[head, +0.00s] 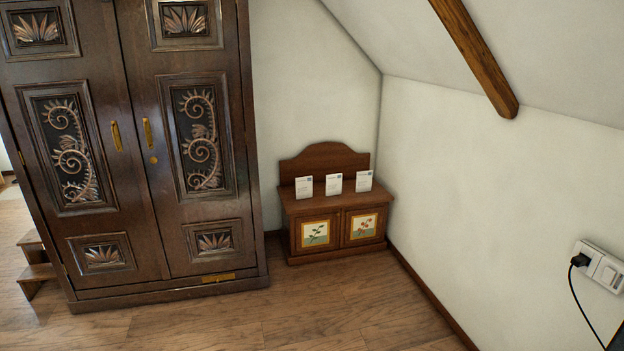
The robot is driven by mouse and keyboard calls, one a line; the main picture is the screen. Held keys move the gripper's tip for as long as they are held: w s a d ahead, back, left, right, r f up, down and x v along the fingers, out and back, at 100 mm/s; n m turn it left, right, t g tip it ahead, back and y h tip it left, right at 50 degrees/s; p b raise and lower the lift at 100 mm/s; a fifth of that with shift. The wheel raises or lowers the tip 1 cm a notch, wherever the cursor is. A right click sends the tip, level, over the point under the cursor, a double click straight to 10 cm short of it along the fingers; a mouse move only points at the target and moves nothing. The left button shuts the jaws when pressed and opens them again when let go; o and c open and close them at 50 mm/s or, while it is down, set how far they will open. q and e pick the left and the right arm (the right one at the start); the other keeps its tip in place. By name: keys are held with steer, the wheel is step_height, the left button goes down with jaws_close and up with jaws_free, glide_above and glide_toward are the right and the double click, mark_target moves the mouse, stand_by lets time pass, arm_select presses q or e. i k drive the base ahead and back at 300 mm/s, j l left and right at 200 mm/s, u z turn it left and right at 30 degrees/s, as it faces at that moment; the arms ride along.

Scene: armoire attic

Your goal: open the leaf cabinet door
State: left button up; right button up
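A small wooden cabinet (328,205) stands in the corner between the back wall and the right wall. It has two doors. The left door (317,234) bears a picture of a green leafy sprig, and the right door (363,226) bears a picture of a plant with orange-red parts. Both doors look shut. Three white cards (334,184) stand on its top. Neither of my grippers shows in the head view.
A tall dark carved armoire (132,250) with brass handles stands left of the cabinet, shut. Small wooden steps (36,272) are at the far left. A socket with a plugged cable (600,265) is on the right wall. The wooden floor (330,310) in front is clear.

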mark_target(315, 231)
steer(key=i, duration=2.15)
